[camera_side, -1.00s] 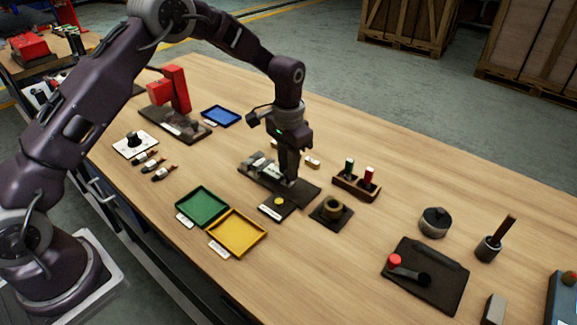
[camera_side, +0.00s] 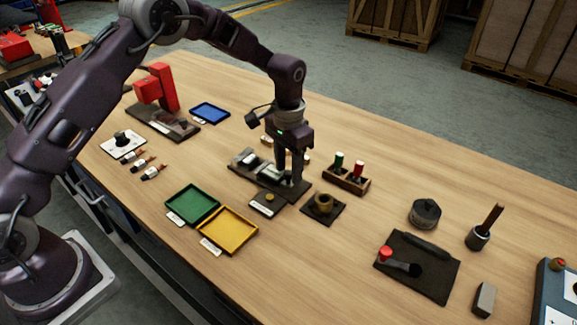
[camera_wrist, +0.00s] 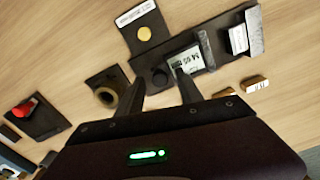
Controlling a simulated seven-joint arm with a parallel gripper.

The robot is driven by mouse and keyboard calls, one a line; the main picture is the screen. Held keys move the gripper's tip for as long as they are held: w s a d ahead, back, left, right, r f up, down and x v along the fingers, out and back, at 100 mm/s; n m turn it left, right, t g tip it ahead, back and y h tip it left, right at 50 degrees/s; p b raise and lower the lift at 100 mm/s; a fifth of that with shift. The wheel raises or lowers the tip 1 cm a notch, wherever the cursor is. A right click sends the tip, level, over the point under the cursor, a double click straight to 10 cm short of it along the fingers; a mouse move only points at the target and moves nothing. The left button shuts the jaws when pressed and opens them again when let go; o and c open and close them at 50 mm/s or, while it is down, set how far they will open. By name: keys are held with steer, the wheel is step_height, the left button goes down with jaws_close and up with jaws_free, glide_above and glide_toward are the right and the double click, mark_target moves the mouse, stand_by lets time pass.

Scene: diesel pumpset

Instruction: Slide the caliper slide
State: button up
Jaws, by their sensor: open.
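The caliper fixture is a long dark base (camera_side: 243,184) with pale metal parts, near the middle of the table in the side view. In the wrist view its dark base (camera_wrist: 208,45) carries a block with a printed readout (camera_wrist: 187,60) and a short black round knob (camera_wrist: 160,76). My gripper (camera_side: 289,175) is over the fixture's right part, fingers pointing down. In the wrist view my gripper (camera_wrist: 160,80) is open, its fingertips on either side of the knob. I cannot tell whether they touch it.
A plate with a yellow button (camera_side: 268,197) and a brass ring on a dark plate (camera_side: 323,203) are close in front. A wooden holder with green and red pieces (camera_side: 346,180) stands to the right. Green (camera_side: 192,204) and yellow (camera_side: 227,231) trays lie front left.

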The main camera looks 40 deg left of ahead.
step_height(320, 180, up, 7)
steer(key=shift+r, duration=0.2)
steer(key=s+a+r+n+t, duration=0.1)
steer(key=s+a+r+t, duration=0.2)
steer(key=s+r, duration=1.2)
steer(key=s+a+n+t, duration=0.1)
steer(key=s+a+t, duration=0.1)
steer(key=s, duration=1.6)
steer(key=shift+s+a+r+n+t, duration=0.15)
steer(key=shift+s+a+n+t, duration=0.05)
steer(key=shift+a+n+t, duration=0.1)
